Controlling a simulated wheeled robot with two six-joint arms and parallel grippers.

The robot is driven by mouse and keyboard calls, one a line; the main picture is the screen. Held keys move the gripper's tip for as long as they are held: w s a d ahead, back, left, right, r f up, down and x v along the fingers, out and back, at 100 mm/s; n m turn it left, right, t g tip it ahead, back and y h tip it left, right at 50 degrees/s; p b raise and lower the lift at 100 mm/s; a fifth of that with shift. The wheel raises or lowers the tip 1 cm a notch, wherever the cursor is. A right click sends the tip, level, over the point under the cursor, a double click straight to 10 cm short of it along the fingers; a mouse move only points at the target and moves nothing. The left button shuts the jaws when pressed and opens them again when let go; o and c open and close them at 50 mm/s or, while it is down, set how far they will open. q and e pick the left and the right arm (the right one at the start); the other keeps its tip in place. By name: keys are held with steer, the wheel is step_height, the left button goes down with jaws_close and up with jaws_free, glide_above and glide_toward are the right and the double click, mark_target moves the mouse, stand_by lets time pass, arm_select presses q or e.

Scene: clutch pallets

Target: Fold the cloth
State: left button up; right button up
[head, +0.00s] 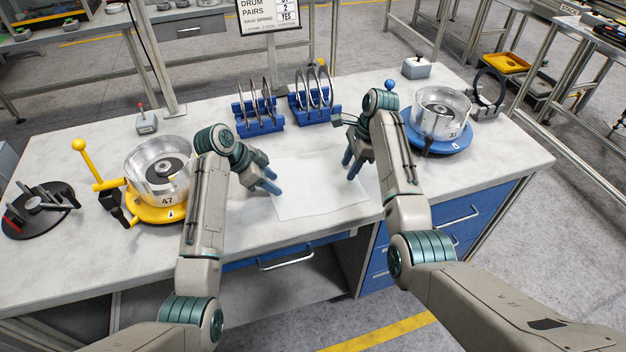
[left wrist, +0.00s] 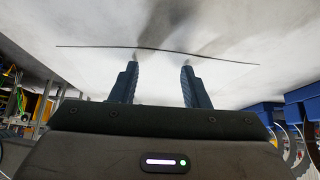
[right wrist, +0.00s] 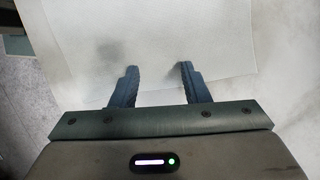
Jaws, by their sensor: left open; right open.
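A white cloth (head: 315,190) lies flat on the light grey table in front of me, between my two arms. My left gripper (head: 272,188) is open at the cloth's left edge. In the left wrist view the open fingers (left wrist: 160,78) point at the cloth's thin dark edge line (left wrist: 160,50). My right gripper (head: 350,168) is open at the cloth's right side. In the right wrist view its open fingers (right wrist: 160,80) are over the cloth (right wrist: 150,35), with nothing between them. I cannot tell whether either gripper touches the cloth.
A yellow-based drum (head: 155,205) stands left of the cloth and a blue-based drum (head: 437,140) stands to the right. Two blue racks (head: 258,125) (head: 318,112) holding rings stand behind it. A dark round fixture (head: 40,212) is at the far left. The table in front of the cloth is clear.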

arm_select(q)
jaws_close()
arm_select(e)
steer(key=shift+f, duration=0.1)
jaws_close()
